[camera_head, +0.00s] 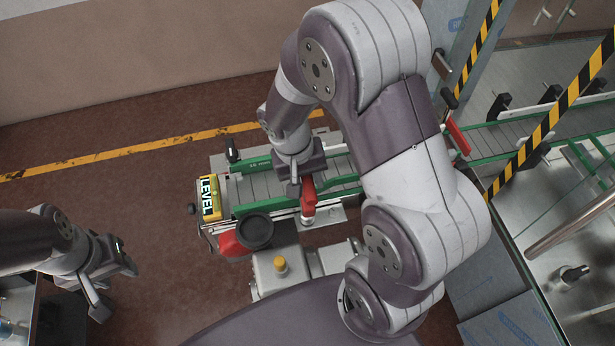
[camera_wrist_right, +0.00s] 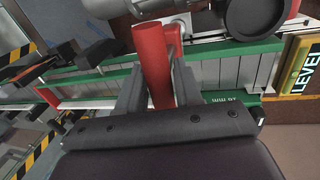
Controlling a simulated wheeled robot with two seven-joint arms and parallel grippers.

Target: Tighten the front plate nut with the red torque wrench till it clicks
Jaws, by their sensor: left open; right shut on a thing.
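My right gripper (camera_head: 301,183) is over the green-railed conveyor, shut on the red torque wrench (camera_head: 308,196). In the right wrist view the red handle (camera_wrist_right: 152,65) stands between the two grey fingers (camera_wrist_right: 157,95). A silver part shows at the handle's lower end in the head view, beside the conveyor's near rail. I cannot make out the front plate nut, nor whether the wrench sits on it. My left gripper (camera_head: 112,287) is open and empty at the lower left, over the floor and away from the conveyor.
The conveyor (camera_head: 262,187) carries a yellow LEVEL sign (camera_head: 209,197) at its left end. A black round cup (camera_head: 255,231), a red part (camera_head: 231,244) and a pale box with a yellow button (camera_head: 281,264) stand in front. Striped bars (camera_head: 550,118) cross at right. Floor at left is clear.

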